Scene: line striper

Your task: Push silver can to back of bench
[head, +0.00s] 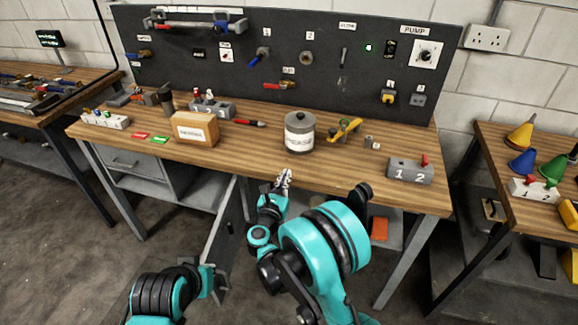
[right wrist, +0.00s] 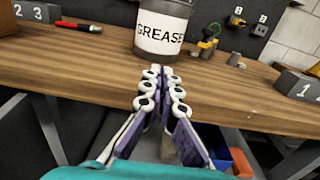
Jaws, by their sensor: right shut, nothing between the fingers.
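The silver can (head: 299,135) is a grey metal canister with a dark lid and a white label. It stands upright on the wooden bench, right of the middle. In the right wrist view the can (right wrist: 162,28) shows its "GREASE" label, with its top cut off. My right gripper (head: 285,178) is at the bench's front edge, in front of the can and apart from it. In the right wrist view its fingertips (right wrist: 160,72) are together and empty, pointing at the can's base. Part of my left arm shows at the lower left; I cannot make out its gripper.
A cardboard box (head: 195,129) stands left, a yellow tool (head: 345,129) close right, and a grey "1 2" block (head: 410,171) farther right. A dark pegboard (head: 330,75) rises behind.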

